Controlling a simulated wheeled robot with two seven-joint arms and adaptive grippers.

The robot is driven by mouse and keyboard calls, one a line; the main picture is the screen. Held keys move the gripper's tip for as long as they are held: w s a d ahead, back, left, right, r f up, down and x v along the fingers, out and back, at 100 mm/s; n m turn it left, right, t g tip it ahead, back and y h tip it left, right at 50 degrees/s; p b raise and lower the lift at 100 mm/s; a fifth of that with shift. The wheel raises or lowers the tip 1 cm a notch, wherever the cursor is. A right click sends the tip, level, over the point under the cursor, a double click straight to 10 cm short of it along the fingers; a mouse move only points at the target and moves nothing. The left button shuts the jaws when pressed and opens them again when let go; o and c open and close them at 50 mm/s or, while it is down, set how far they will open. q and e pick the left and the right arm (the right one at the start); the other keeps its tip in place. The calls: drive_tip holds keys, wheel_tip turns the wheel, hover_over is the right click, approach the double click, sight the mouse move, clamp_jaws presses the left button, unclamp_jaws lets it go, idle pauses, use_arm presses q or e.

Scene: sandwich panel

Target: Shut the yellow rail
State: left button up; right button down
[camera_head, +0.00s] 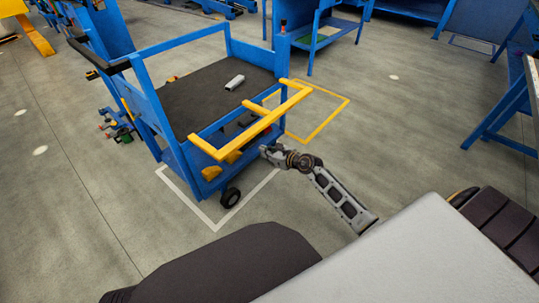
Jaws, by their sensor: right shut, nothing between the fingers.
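The yellow rail (262,124) is on the near side of a blue cart (170,157). It sticks out from the cart toward me, folded down rather than standing upright, with its long bar on the near side. My right gripper (265,150) is shut and empty. In the picture it is just below and in front of the rail's long bar. I cannot tell whether it touches the rail or the cart. My left gripper is not in view.
The cart has a dark deck (200,97) with a small silver part (235,82) on it. A black wheel (230,197) stands near a white floor line. Blue benches (325,32) are behind and at right. The floor (400,130) right of the cart is clear.

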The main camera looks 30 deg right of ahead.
sight(251, 141)
drive_tip(key=shift+w+a+r+b, duration=0.25)
drive_tip(key=shift+w+a+r, duration=0.1)
drive_tip(key=shift+w+r, duration=0.4)
drive_tip(key=shift+w+a+r+b, duration=0.2)
drive_tip(key=shift+w+a+r, duration=0.1)
drive_tip(key=shift+w+r, duration=0.4)
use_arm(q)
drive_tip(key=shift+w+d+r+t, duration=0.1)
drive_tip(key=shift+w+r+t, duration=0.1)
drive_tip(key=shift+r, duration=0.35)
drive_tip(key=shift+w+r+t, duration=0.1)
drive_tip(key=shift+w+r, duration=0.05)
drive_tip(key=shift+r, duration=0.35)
use_arm(e)
drive_tip(key=shift+w, duration=0.1)
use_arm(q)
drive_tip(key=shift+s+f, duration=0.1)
use_arm(e)
drive_tip(key=shift+r+p, duration=0.25)
drive_tip(key=shift+p, duration=0.4)
drive_tip(key=shift+a, duration=0.1)
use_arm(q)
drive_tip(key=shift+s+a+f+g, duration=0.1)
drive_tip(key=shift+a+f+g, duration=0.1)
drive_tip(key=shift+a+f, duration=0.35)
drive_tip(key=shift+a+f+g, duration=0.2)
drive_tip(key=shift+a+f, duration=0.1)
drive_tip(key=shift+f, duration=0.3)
use_arm(e)
drive_tip(key=shift+r, duration=0.1)
